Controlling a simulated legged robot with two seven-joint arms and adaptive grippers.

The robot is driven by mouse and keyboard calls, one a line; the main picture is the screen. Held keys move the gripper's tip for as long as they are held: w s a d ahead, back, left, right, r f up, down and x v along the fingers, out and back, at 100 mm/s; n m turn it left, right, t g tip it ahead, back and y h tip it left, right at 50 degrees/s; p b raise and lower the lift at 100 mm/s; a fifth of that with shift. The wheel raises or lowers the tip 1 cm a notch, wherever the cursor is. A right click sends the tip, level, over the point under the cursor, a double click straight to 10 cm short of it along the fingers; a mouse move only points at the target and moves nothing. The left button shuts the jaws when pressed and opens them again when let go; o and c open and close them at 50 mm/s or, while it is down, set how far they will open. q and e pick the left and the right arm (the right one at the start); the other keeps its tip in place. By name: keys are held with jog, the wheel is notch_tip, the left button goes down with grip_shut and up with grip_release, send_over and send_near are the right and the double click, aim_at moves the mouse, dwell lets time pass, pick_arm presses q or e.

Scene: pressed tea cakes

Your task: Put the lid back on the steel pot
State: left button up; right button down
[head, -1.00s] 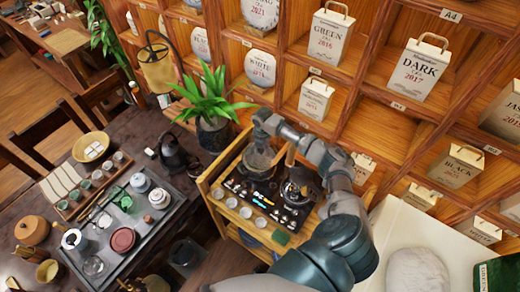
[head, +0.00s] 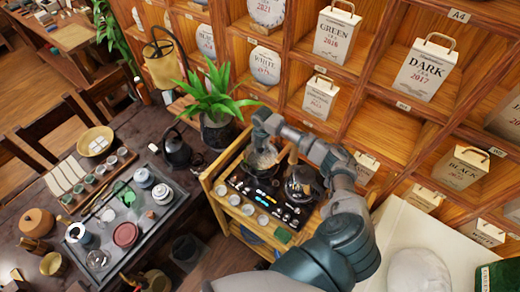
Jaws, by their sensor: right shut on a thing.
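The steel pot (head: 262,163) stands on the left burner of a black cooktop on a wooden cart. My right gripper (head: 264,143) is directly above the pot, reaching down from an arm that comes in from the lower right. It is shut on the lid, which is small and mostly hidden by the fingers, at or just above the pot's mouth. I cannot tell whether the lid touches the rim. My left gripper is not in view.
A dark glass kettle (head: 303,182) stands close to the right of the pot. Small cups (head: 248,210) line the cart's front edge. A potted plant (head: 215,130) and a black kettle (head: 175,150) are to the left. Shelves with tea boxes (head: 319,97) rise behind.

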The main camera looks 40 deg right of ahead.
jog(key=shift+d, duration=0.1)
jog(key=shift+a+r, duration=0.1)
jog(key=shift+a, duration=0.5)
jog(key=shift+d+f, duration=0.25)
jog(key=shift+d, duration=0.4)
jog(key=shift+d+f, duration=0.1)
jog(key=shift+d, duration=0.2)
jog(key=shift+a, duration=0.45)
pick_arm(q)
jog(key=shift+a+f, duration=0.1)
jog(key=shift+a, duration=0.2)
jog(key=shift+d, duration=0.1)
pick_arm(e)
jog(key=shift+d, duration=0.15)
